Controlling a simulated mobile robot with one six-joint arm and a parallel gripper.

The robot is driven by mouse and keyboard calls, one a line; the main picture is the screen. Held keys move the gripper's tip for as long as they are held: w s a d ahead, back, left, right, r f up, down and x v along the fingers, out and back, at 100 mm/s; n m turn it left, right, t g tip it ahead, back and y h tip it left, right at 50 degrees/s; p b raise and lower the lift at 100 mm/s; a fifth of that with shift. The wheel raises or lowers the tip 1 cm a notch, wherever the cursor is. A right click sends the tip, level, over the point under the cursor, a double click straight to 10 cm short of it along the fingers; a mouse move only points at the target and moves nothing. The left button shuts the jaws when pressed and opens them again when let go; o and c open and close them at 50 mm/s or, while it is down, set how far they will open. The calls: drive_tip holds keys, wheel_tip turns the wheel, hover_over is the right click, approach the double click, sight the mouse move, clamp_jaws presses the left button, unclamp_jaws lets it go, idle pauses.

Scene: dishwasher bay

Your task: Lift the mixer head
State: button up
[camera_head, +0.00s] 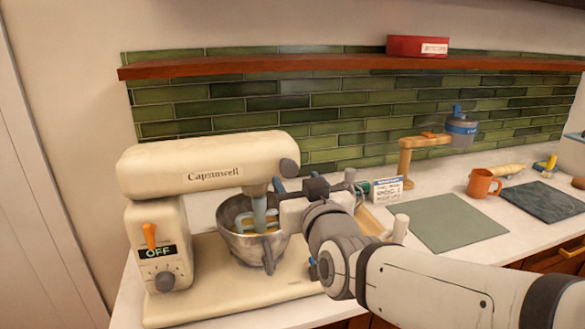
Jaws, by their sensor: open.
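The cream stand mixer stands on the left of the counter. Its mixer head (205,165), lettered "Capzunwell", is level, with a dark round knob (289,168) at its front end. A beater (259,207) hangs from the head into the metal bowl (234,238), which holds something yellow. The mixer body (157,232) has an orange lever (149,236), a display reading "OFF" and a dial. My gripper (279,191) is open at the right of the beater, below the front end of the head. Its fingers are small and partly hidden, and I cannot tell whether they touch the mixer.
A wooden shelf (330,64) with a red box (417,46) runs above the mixer. To the right are a small sign (388,190), a grey-green mat (444,223), an orange mug (483,184), a dark board (541,203) and a wooden stand (407,160) with a blue-and-grey container.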

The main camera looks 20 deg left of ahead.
sight(290, 171)
drive_tip(key=shift+p+x, duration=0.6)
drive_tip(key=shift+x, duration=2.85)
drive_tip(key=shift+d, duration=0.1)
drive_tip(key=shift+c, duration=0.3)
clamp_jaws()
